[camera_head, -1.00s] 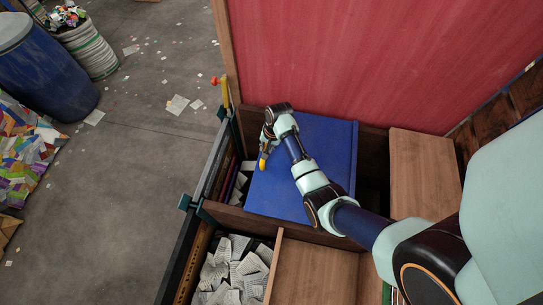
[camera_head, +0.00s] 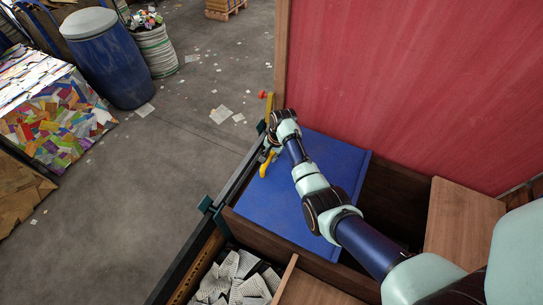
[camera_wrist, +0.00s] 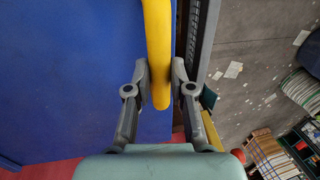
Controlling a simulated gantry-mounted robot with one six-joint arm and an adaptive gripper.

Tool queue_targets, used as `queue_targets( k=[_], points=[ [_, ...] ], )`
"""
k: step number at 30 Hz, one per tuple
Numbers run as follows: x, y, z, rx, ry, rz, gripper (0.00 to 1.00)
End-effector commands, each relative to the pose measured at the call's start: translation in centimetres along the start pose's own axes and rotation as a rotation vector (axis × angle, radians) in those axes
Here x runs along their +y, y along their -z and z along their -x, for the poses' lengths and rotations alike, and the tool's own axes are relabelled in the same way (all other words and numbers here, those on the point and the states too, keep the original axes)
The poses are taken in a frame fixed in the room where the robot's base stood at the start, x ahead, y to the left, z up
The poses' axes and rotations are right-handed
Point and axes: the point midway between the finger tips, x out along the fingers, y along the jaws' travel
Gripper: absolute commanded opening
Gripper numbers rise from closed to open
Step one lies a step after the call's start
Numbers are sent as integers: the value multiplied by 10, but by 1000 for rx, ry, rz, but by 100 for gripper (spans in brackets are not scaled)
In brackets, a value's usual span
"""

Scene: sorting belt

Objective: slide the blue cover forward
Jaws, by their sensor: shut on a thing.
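The blue cover (camera_head: 335,165) is a flat panel lying over a compartment of the wooden sorting unit, in the head view. Its left edge reaches the dark side rail, and an open gap shows to its right. A yellow handle (camera_head: 267,165) stands at its left edge. My gripper (camera_head: 270,150) is at that edge. In the wrist view, my gripper (camera_wrist: 160,75) has one finger on each side of the yellow handle (camera_wrist: 158,40) and is shut on it. The blue cover (camera_wrist: 70,80) fills the left of that view.
A red panel (camera_head: 400,80) rises behind the cover. A bin of crumpled paper (camera_head: 235,280) lies at the front. A wooden lid (camera_head: 460,225) is at right. The dark rail (camera_head: 190,245) borders open floor, where a blue barrel (camera_head: 108,65) stands.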

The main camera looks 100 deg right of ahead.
Motion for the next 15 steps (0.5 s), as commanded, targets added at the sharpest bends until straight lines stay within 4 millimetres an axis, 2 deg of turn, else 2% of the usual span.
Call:
queue_targets(
  k=[1,5,15],
  points=[
    [0,0,0,1,0,-1,25],
    [0,0,0,1,0,-1,47],
    [0,1,4,2,1,0,47]
  ],
)
